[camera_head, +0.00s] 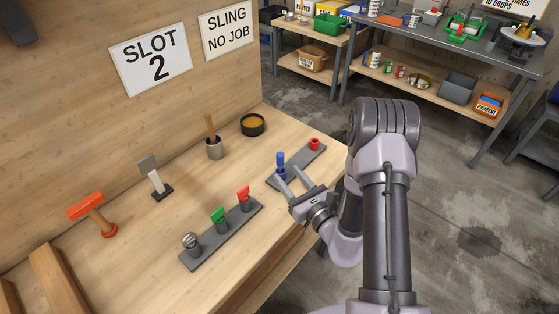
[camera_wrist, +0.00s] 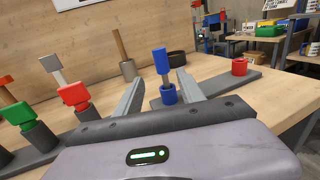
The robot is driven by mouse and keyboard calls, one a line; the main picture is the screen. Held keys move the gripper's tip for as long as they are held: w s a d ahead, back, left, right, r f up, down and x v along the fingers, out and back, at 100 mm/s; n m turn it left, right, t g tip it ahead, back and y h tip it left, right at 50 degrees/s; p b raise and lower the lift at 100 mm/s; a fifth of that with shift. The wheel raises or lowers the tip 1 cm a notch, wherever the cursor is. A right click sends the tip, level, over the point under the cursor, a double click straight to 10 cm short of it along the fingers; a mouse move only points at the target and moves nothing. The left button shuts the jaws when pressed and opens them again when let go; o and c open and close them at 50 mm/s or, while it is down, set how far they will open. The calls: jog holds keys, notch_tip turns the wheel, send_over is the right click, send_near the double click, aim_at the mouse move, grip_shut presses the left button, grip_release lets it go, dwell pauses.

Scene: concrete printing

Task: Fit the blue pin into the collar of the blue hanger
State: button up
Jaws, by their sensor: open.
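The blue pin (camera_head: 280,158) has a blue cylindrical head and a shorter shaft below it. It stands upright with its lower end in the blue collar (camera_head: 281,174), on a grey plate (camera_head: 298,165). In the wrist view the pin (camera_wrist: 160,60) rises out of the blue collar (camera_wrist: 168,94), its shaft partly showing between head and collar. How deep it sits is hidden. My gripper (camera_head: 290,175) is open and close in front of the pin. In the wrist view the pin and collar show between its spread fingers; I cannot see any contact.
A red collar (camera_head: 314,144) stands on the plate's other end. A grey rack (camera_head: 222,237) with green, red and grey-headed pieces lies nearer. The bench edge is close.

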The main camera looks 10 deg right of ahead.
aim_at(281, 166)
jog(key=x, duration=0.7)
jog(key=b+x, duration=0.1)
jog(key=x, duration=0.1)
jog(key=shift+w+d+r, duration=0.15)
jog(key=shift+d+r, duration=0.1)
grip_shut()
